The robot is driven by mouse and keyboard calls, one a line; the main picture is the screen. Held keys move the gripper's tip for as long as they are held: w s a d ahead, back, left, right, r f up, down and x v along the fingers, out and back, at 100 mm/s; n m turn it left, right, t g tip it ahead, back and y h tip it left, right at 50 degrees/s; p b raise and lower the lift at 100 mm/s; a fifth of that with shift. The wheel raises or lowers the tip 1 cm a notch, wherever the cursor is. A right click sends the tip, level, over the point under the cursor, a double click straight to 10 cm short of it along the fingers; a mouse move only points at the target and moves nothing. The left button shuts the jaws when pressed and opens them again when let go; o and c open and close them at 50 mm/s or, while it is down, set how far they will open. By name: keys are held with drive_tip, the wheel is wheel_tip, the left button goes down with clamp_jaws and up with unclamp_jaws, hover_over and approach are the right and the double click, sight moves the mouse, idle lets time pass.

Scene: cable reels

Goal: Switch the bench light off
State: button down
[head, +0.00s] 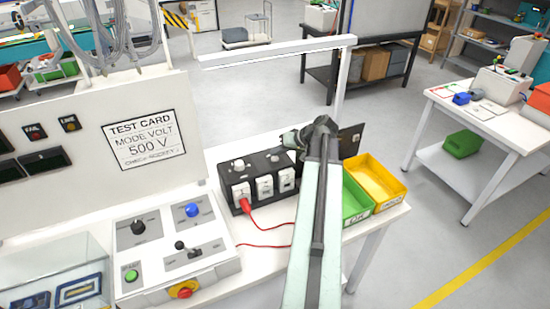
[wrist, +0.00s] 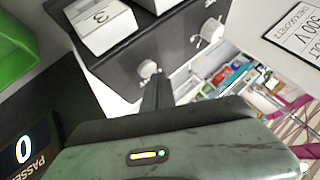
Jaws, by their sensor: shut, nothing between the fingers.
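The bench light looks to be the white bar (head: 275,50) on a post above the bench; I cannot tell whether it is lit. A black socket box (head: 232,190) stands on the bench, with white sockets and small knobs on top. My gripper (head: 288,138) is shut and empty, at the box's far right end. In the wrist view my shut fingers (wrist: 155,88) point at a pale round knob (wrist: 147,69) on the box (wrist: 125,55); I cannot tell whether they touch it. A second pale knob (wrist: 209,31) is farther along. Neither knob's label is readable.
A grey control panel (head: 145,262) with a lever, coloured buttons and a red stop knob sits at the front left. A red plug (head: 245,205) and cable are at the box. A test card (head: 139,139) hangs behind.

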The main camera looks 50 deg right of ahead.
sight(277, 159)
idle(0.3)
drive_tip(key=shift+f+b, duration=0.5)
drive_tip(key=shift+r, duration=0.15)
drive_tip(key=shift+r+p, duration=0.35)
drive_tip(key=shift+p, duration=0.15)
wheel_tip(277, 159, up, 6)
drive_tip(key=p, duration=0.6)
drive_tip(key=shift+r, duration=0.15)
